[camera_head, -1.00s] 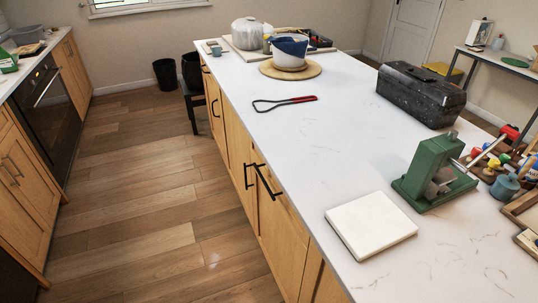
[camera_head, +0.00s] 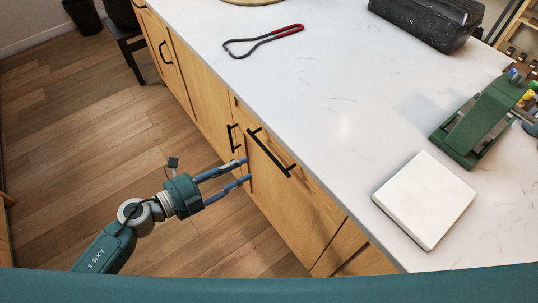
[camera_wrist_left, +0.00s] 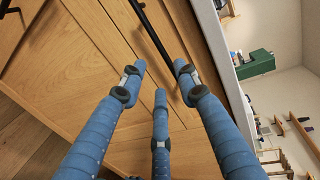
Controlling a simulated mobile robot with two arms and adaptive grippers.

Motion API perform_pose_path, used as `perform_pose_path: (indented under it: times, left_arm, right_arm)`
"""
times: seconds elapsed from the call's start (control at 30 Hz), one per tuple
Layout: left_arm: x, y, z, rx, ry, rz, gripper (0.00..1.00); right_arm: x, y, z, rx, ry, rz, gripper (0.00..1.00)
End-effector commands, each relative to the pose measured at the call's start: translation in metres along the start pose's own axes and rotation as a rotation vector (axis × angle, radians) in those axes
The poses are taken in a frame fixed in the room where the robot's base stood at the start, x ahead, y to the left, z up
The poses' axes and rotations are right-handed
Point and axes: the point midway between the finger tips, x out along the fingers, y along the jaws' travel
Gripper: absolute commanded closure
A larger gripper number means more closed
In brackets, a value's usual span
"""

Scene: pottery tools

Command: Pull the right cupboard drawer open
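The right cupboard drawer (camera_head: 312,198) is a light wood front under the white worktop and looks flush with the cupboard. Its long black bar handle (camera_head: 270,152) is in view in the head camera. The handle also runs down from the top edge in the left wrist view (camera_wrist_left: 155,30). My left gripper (camera_head: 245,168) has blue fingers spread apart and empty, beside the cupboard front, just left of and below the handle. In the left wrist view my gripper (camera_wrist_left: 158,72) has its fingertips around the handle's lower end in the picture, with no visible grip. My right gripper is out of view.
A shorter black handle (camera_head: 234,138) sits left of the drawer handle. The worktop (camera_head: 330,110) overhangs the cupboards and holds a white slab (camera_head: 425,200), a green tool (camera_head: 475,120), a black toolbox (camera_head: 425,20) and a red-handled loop tool (camera_head: 262,40).

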Motion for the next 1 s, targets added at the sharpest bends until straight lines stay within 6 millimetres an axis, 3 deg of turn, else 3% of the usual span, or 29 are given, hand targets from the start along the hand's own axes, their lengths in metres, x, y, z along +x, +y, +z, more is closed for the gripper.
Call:
perform_pose_path:
  times: [0.17,0.6,1.0]
  left_arm:
    - [0.019,-0.006,-0.003,0.021,0.013,-0.003,0.68]
    - [0.095,-0.005,-0.003,0.017,0.009,-0.003,0.68]
    - [0.107,-0.004,-0.003,0.019,0.01,-0.001,0.68]
  right_arm:
    - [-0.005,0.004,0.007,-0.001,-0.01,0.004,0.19]
    - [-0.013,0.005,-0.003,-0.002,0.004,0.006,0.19]
    - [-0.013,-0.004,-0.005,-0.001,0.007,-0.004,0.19]
